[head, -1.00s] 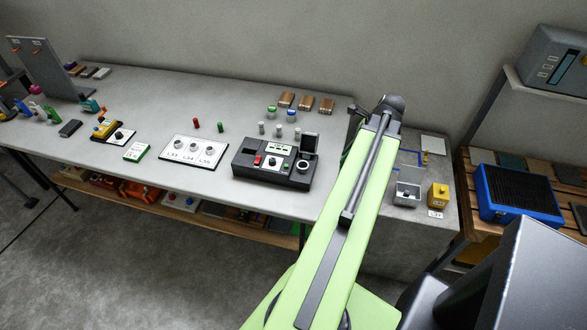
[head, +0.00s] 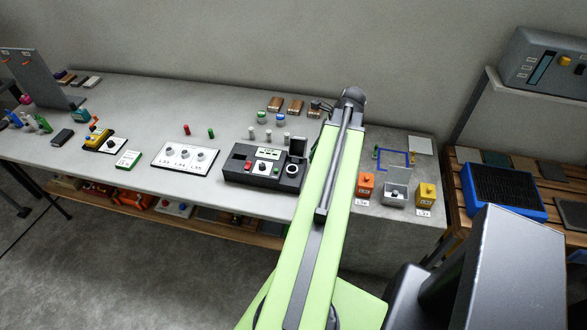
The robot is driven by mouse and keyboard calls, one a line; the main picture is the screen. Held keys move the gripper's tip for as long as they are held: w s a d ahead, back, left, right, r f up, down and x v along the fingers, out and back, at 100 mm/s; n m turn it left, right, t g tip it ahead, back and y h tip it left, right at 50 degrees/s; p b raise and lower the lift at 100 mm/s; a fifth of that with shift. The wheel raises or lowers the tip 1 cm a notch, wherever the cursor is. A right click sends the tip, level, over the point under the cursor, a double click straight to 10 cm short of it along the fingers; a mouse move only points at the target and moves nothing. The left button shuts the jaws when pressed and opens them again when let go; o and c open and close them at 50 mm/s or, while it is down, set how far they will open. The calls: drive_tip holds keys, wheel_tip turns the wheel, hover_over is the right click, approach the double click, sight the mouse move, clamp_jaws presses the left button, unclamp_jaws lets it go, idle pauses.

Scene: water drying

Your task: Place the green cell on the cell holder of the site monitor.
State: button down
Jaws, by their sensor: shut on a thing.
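A small upright green cylinder (head: 211,133), which may be a green cell, stands on the long grey table beside a red one (head: 186,129). My gripper (head: 318,107) shows only as a dark piece left of the arm's far end, above the table's right part. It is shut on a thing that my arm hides. I cannot tell which device is the site monitor. A black console (head: 265,168) with a round dial stands left of my arm. A grey box (head: 396,194), an orange box (head: 366,185) and a yellow box (head: 426,195) stand to its right.
A white panel (head: 185,158) with several knobs lies left of the console. Small grey cylinders, capped jars and brown blocks (head: 296,106) stand behind it. A blue frame (head: 396,152) lies behind the boxes. A blue tray (head: 502,190) is on the slatted bench at right.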

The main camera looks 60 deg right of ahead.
drive_tip(key=w+f+b, duration=0.2)
drive_tip(key=f, duration=0.1)
drive_tip(key=w+a+f+b, duration=0.1)
drive_tip(key=w+f+b, duration=0.4)
drive_tip(key=f, duration=0.1)
drive_tip(key=shift+w+a+f+b, duration=0.1)
drive_tip(key=shift+w+a+b, duration=0.2)
drive_tip(key=shift+b, duration=0.1)
drive_tip(key=shift+r, duration=0.25)
drive_tip(key=shift+f, duration=0.25)
drive_tip(key=c, duration=1.2)
unclamp_jaws()
drive_tip(key=shift+r, duration=0.1)
drive_tip(key=shift+c, duration=0.2)
